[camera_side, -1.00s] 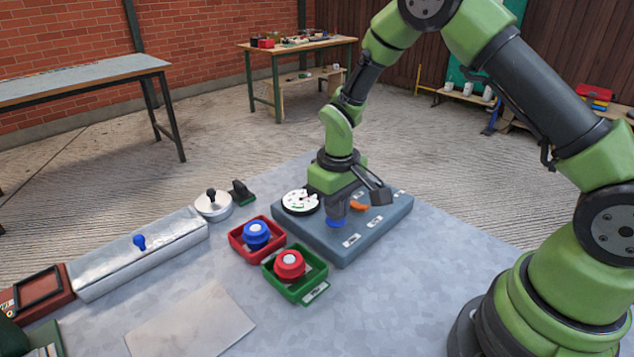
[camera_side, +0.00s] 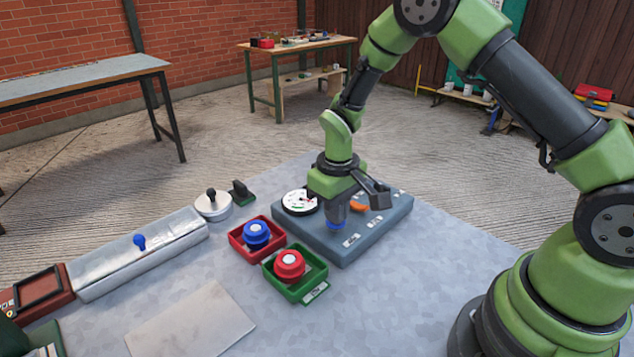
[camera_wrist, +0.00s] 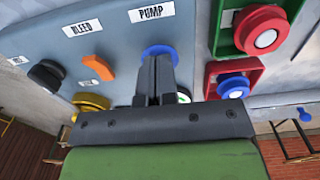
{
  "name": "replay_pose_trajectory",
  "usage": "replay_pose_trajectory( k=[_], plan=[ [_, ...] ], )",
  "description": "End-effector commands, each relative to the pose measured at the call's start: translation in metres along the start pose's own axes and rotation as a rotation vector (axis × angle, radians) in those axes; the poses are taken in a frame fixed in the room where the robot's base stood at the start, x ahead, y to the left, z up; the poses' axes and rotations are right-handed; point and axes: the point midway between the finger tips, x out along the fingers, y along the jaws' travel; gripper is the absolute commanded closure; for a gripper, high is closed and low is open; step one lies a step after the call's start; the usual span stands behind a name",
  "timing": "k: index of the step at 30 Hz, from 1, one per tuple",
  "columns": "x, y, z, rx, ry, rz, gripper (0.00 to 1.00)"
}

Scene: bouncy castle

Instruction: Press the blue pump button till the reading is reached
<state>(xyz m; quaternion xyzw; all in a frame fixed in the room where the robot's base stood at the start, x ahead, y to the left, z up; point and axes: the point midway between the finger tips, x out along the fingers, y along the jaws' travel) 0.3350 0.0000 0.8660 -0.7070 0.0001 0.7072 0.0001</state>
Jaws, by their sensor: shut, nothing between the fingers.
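The blue pump button (camera_wrist: 158,51) sits on the blue-grey panel (camera_side: 372,236), beside the PUMP label (camera_wrist: 151,11). My gripper (camera_wrist: 155,60) is shut and empty, pointing down at the button. Its fingertips hide part of the button in the wrist view and look to be on it; whether they touch cannot be told for sure. In the side view my gripper (camera_side: 337,217) stands over the button, and only a little blue (camera_side: 336,227) shows at its tip. The round white gauge (camera_side: 299,202) is on the panel to the left; its reading is too small to make out.
An orange lever (camera_side: 358,207) lies on the panel right of my gripper, near the BLEED label (camera_wrist: 82,28). A red tray (camera_side: 238,240) with a blue button and a green tray (camera_side: 300,294) with a red button stand left of the panel. A metal box (camera_side: 140,255) lies further left.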

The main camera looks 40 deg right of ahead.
Motion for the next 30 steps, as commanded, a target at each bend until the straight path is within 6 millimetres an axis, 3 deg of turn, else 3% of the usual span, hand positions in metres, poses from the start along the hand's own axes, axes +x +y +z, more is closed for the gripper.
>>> replay_pose_trajectory(
  k=[21, 30],
  plan=[
    [-0.053, 0.000, 0.000, -0.001, 0.002, 0.000, 1.00],
    [-0.057, 0.000, 0.000, -0.001, 0.001, 0.000, 1.00]
  ],
)
